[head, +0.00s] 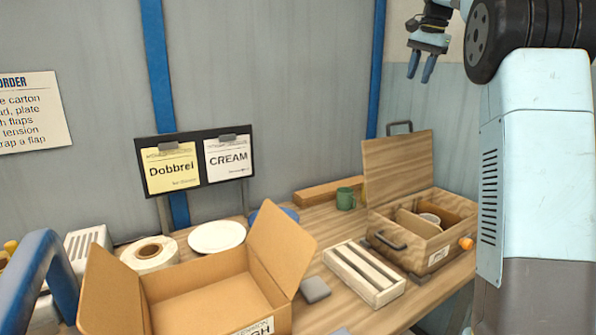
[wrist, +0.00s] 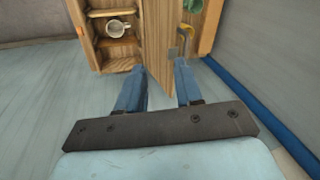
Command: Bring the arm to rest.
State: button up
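My gripper (head: 421,66) is raised at the upper right of the head view, high above the table and apart from everything. Its two blue fingers point down. In the wrist view my gripper (wrist: 160,88) shows its fingers spread with nothing between them. Below and beyond them is the wooden box (head: 450,222) with its lid up. A white cup (wrist: 118,29) sits in one of its compartments, and the box also shows in the wrist view (wrist: 86,40).
An open cardboard carton (head: 215,305) stands at the front of the table. A sign board (head: 196,160) stands behind. The air around my gripper is clear.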

jog(key=s+a+f+n+t, duration=0.1)
jog(key=s+a+f+n, duration=0.2)
jog(key=s, duration=0.7)
jog(key=s+a+f+n, duration=0.25)
jog(key=s+f, duration=0.25)
jog(key=s, duration=0.6)
jog(key=s+a+f+n+t, duration=0.1)
jog(key=s+a+f, duration=0.3)
jog(key=s, duration=0.6)
jog(key=s+a+f+n+h, duration=0.1)
jog(key=s+f+n, duration=0.2)
jog(key=s+f, duration=0.8)
jog(key=shift+f+t, duration=0.4)
jog(key=shift+f, duration=0.1)
